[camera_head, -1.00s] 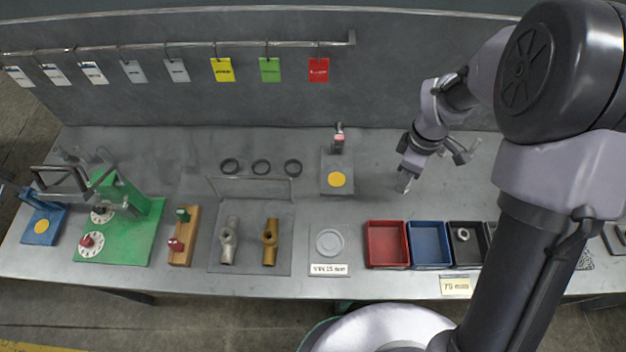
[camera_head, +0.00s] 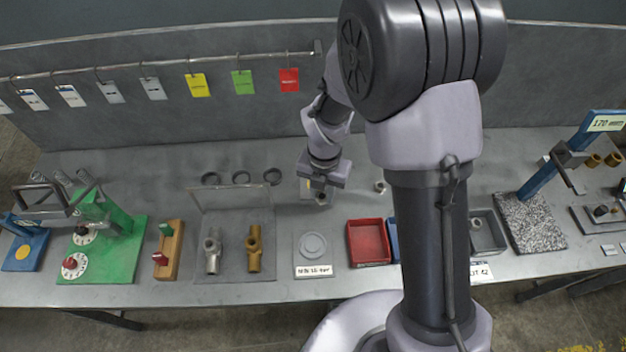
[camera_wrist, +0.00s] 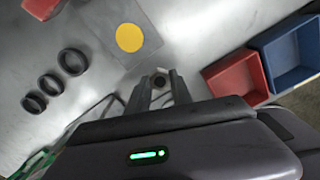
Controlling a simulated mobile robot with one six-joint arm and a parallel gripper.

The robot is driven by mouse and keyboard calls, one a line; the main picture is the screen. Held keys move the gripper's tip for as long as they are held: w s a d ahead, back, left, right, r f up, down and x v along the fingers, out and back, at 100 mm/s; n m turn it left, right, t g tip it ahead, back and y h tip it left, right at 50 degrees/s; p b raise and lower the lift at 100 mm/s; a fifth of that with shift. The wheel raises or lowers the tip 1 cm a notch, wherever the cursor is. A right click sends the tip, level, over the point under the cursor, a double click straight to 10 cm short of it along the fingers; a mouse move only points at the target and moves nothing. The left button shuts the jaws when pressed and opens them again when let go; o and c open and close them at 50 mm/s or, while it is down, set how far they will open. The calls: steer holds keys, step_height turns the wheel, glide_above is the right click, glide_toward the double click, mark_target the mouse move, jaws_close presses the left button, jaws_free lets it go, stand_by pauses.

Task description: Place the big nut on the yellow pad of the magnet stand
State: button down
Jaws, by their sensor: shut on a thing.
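My gripper (camera_head: 320,196) is shut on a grey metal nut (camera_wrist: 160,79), held between its fingertips. In the wrist view the fingertips (camera_wrist: 160,88) point toward the grey base plate (camera_wrist: 108,40) of the magnet stand. The round yellow pad (camera_wrist: 130,37) lies bare on that plate, up and left of the held nut and apart from it. In the head view my gripper covers the pad and most of the stand; a strip of its plate (camera_head: 305,189) shows at the left. How high the nut hangs is hard to tell.
Three dark rings (camera_wrist: 49,84) lie left of the stand. A red bin (camera_head: 368,242) and a blue bin (camera_wrist: 287,54) stand to the right. A small nut-like piece (camera_head: 380,187) lies on the bench. A grey bin (camera_head: 488,238) and a blue stand (camera_head: 555,170) are farther right.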

steer(key=w, duration=0.2)
steer(key=w+b, duration=0.1)
steer(key=w, duration=0.1)
steer(key=w+a, duration=0.1)
steer(key=w, duration=0.2)
steer(key=shift+w+f, duration=0.1)
steer(key=shift+f, duration=0.3)
steer(key=shift+w+f+b, duration=0.15)
steer(key=shift+f+b, duration=0.05)
steer(key=shift+b, duration=0.1)
step_height(320, 180, down, 3)
steer(key=shift+a+f+b, duration=0.1)
steer(key=shift+f+b, duration=0.05)
steer(key=shift+b, duration=0.8)
steer(key=c, duration=1.1)
jaws_free()
steer(key=shift+c, duration=0.2)
